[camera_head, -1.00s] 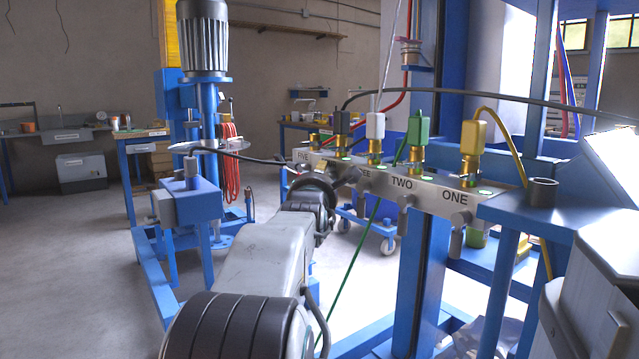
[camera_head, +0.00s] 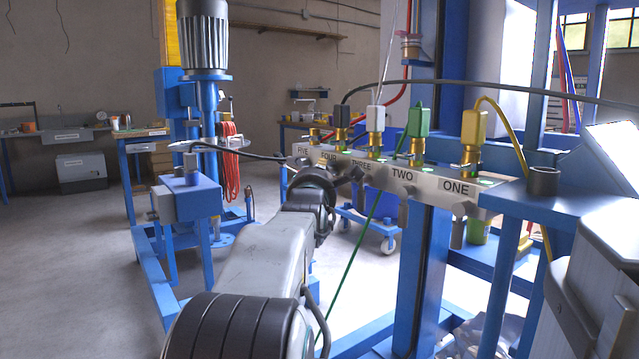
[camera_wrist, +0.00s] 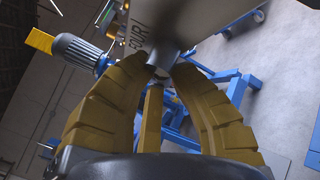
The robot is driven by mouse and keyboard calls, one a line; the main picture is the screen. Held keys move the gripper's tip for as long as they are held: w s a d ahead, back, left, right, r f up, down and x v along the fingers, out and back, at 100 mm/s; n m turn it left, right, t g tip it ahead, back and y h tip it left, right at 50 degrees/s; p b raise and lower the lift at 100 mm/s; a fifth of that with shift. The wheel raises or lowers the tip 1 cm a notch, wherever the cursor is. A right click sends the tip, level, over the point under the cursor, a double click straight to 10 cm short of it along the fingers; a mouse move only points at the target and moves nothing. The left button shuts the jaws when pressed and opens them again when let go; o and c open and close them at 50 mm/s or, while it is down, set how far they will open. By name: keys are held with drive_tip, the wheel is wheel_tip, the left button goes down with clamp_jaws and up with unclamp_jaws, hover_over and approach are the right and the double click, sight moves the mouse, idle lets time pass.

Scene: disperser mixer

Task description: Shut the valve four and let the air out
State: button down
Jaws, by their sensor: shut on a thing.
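A pale grey valve block (camera_head: 425,182) carries labels from FIVE to ONE, left to right. The FOUR label (camera_head: 329,158) shows just above my wrist in the head view. Above it stands a dark connector (camera_head: 342,117) on a brass fitting with a black hose. In the wrist view my gripper (camera_wrist: 164,64) has its tan fingers closed around a short grey round stem (camera_wrist: 163,58) under the block, beside the FOUR label (camera_wrist: 138,36). The stem's end is hidden between the fingers. In the head view my arm covers most of this spot.
White, green and yellow connectors (camera_head: 473,126) with hoses stand to the right on the block. Grey stems (camera_head: 457,232) hang below it. A blue post (camera_head: 425,260) and a blue table (camera_head: 560,200) stand right. A motor mixer (camera_head: 204,40) stands left. Floor at left is open.

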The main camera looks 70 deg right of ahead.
drive_tip(key=shift+r+m+h, duration=0.1)
drive_tip(key=shift+m+h, duration=0.4)
drive_tip(key=shift+h, duration=0.1)
drive_tip(key=c, duration=1)
unclamp_jaws()
drive_tip(key=shift+d, duration=0.1)
drive_tip(key=v, duration=1.2)
drive_tip(key=shift+o, duration=0.3)
